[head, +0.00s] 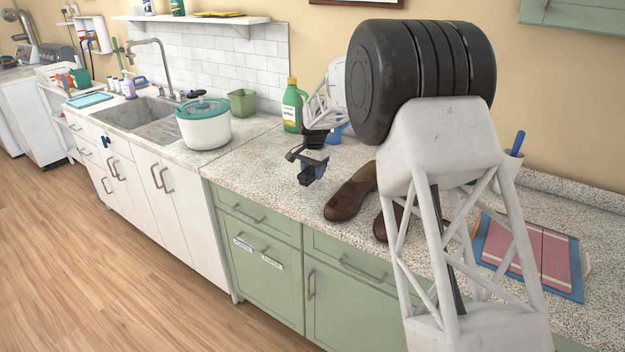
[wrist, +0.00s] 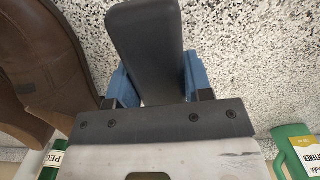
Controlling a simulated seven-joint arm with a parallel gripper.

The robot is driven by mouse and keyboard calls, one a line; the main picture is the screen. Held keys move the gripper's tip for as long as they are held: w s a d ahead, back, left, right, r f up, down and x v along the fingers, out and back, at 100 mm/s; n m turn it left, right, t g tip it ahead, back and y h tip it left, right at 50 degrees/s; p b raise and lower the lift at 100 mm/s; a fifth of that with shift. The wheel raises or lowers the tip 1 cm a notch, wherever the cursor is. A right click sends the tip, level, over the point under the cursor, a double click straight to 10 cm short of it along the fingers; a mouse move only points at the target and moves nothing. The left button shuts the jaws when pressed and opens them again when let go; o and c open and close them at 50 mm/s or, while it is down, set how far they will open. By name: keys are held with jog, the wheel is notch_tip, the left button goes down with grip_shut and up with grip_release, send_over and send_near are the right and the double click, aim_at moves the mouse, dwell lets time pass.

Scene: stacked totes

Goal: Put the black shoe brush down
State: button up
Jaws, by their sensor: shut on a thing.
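The black shoe brush (wrist: 147,45) is between the blue fingers of my gripper (wrist: 157,82) in the wrist view. The fingers are shut on it, and its long dark body points away from the palm over the speckled counter. In the head view my gripper (head: 312,168) is over the counter, left of the brown shoes, with a small dark part of the brush (head: 305,179) showing below the fingers. I cannot tell whether the brush touches the counter.
A brown shoe (head: 352,192) lies right of my gripper, with another (head: 384,225) partly behind my arm. A green bottle (head: 292,108) stands behind. A white pot with a teal lid (head: 204,128) stands left. The speckled counter (head: 262,165) is clear between pot and gripper.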

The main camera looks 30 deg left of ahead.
aim_at(313, 179)
jog(key=shift+f, duration=1.6)
jog(key=shift+f, duration=0.1)
jog(key=o, duration=0.9)
jog(key=r, duration=1.2)
jog(key=shift+w+r, duration=0.15)
jog(key=shift+w, duration=0.2)
